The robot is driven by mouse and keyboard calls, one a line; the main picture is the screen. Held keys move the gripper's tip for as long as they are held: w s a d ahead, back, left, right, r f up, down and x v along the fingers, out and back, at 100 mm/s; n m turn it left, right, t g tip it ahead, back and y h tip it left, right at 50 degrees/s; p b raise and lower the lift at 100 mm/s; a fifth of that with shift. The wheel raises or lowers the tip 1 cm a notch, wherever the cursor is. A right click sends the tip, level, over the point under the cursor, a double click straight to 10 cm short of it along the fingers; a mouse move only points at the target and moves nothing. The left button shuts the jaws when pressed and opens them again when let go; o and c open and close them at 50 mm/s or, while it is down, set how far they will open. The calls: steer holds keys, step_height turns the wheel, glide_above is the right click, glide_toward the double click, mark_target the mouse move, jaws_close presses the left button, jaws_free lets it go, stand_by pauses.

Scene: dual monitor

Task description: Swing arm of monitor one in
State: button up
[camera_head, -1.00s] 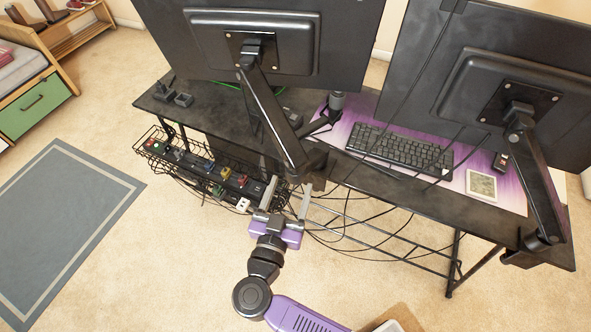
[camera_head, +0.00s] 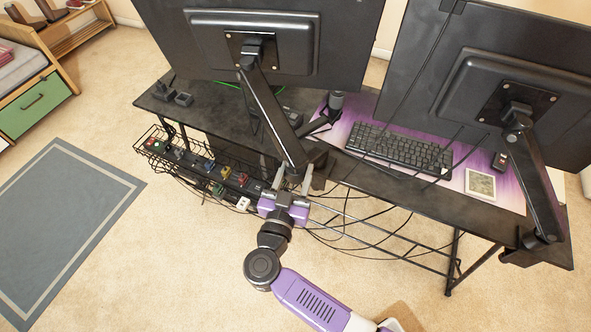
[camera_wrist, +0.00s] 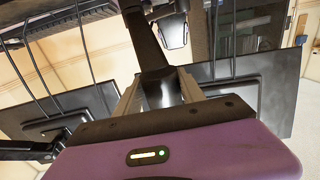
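The left monitor (camera_head: 330,25) hangs on a black arm (camera_head: 268,105) that slopes down to a joint near the desk edge. The right monitor (camera_head: 450,50) is on its own black arm (camera_head: 537,185). My purple gripper (camera_head: 293,178) is at the lower end of the left monitor's arm, at the desk's near edge. In the wrist view my gripper (camera_wrist: 160,85) has its grey fingers apart, one on each side of the dark arm link (camera_wrist: 155,55). Whether the fingers touch the link is not clear.
The black desk (camera_head: 220,115) carries a keyboard (camera_head: 400,145) on a purple mat (camera_head: 510,195). A wire basket (camera_head: 150,145) with plugs and hanging cables lies under the edge, left of my gripper. The carpet in front is mostly clear.

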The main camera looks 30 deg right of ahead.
steer(key=shift+w+a, duration=0.1)
jaws_close()
steer(key=shift+w+a+m+g+h+b, duration=0.2)
steer(key=shift+w+a+m+g+h, duration=0.2)
steer(key=shift+w, duration=0.2)
steer(key=shift+w+a+m+g+h+b, duration=0.15)
steer(key=shift+w+a+m+g+h, duration=0.2)
steer(key=shift+w, duration=0.2)
steer(key=w+m+g+b, duration=0.1)
steer(key=w+m+g+h+b, duration=0.1)
steer(key=w, duration=0.1)
steer(key=w+a+m+g+h+b, duration=0.1)
steer(key=w+g+b, duration=0.1)
steer(key=shift+w+a+r, duration=0.1)
steer(key=shift+w+r, duration=0.05)
steer(key=shift+w, duration=0.1)
steer(key=o, duration=1.3)
jaws_free()
steer(key=shift+w, duration=0.1)
steer(key=shift+c, duration=0.2)
